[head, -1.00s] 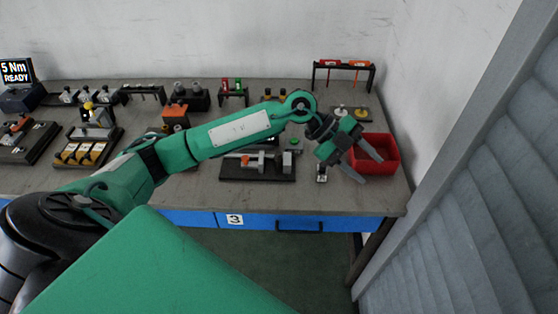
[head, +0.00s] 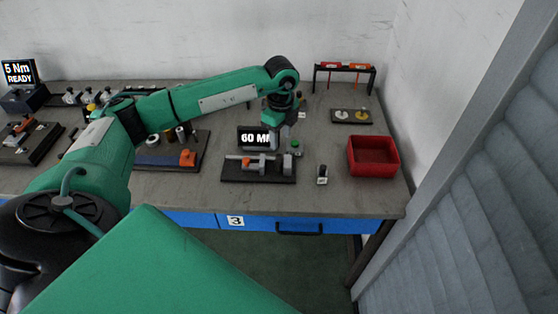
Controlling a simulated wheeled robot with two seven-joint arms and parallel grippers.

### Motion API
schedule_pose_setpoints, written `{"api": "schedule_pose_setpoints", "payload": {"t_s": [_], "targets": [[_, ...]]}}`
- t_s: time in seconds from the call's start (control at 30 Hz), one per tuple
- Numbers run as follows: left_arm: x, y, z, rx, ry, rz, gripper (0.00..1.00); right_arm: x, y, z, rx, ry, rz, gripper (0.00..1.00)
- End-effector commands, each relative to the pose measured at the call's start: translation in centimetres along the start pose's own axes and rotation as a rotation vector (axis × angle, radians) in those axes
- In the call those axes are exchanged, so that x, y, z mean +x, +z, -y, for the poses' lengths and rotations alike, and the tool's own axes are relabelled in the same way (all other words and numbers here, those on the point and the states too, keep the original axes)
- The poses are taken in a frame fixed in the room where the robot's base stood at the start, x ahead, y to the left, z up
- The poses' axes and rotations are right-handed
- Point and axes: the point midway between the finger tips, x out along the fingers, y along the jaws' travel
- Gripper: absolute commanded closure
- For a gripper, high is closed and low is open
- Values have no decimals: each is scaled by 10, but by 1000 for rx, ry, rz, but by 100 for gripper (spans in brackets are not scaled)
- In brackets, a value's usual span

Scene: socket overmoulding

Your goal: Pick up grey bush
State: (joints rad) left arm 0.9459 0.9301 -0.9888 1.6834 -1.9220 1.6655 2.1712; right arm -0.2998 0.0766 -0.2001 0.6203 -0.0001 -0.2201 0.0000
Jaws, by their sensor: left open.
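My left gripper (head: 284,134) points down over the middle of the bench, just behind the fixture with the "60 M" display. Its jaws are open, and its fingers are small and partly hard to make out. No grey bush can be picked out for certain. Several short cylinders (head: 169,136) in pale and dark tones stand on a dark tray at the left, partly under my arm. A pale grey round piece (head: 340,114) and a yellowish one lie on a black plate at the back right, apart from the gripper. My right gripper is out of view.
A black fixture (head: 258,170) with a clamp stands at the front middle, and a small black block (head: 322,175) to its right. A red bin (head: 373,156) sits at the right. A rack (head: 344,68) with red and orange tools stands behind. Bare bench lies around the bin.

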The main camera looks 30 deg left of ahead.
Motion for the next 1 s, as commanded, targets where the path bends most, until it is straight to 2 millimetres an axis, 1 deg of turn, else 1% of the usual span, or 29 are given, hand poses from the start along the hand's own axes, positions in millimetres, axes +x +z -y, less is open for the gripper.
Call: {"api": "schedule_pose_setpoints", "payload": {"t_s": [0.1,0.27,0.43,0.5,0.6,0.7,0.87,1.0], "targets": [[12,0,0,1,1,-1,54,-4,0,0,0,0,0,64],[21,1,0,1,1,0,54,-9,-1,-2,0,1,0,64],[45,7,-1,0,3,-1,54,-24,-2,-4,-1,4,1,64],[57,6,-1,2,3,-1,54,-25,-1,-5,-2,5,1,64],[66,6,0,1,1,-2,54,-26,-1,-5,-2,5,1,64],[69,6,0,2,-1,-2,54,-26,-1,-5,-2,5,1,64],[69,6,0,2,-1,-2,54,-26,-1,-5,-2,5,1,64],[69,6,0,2,-1,-2,82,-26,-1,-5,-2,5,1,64]]}}
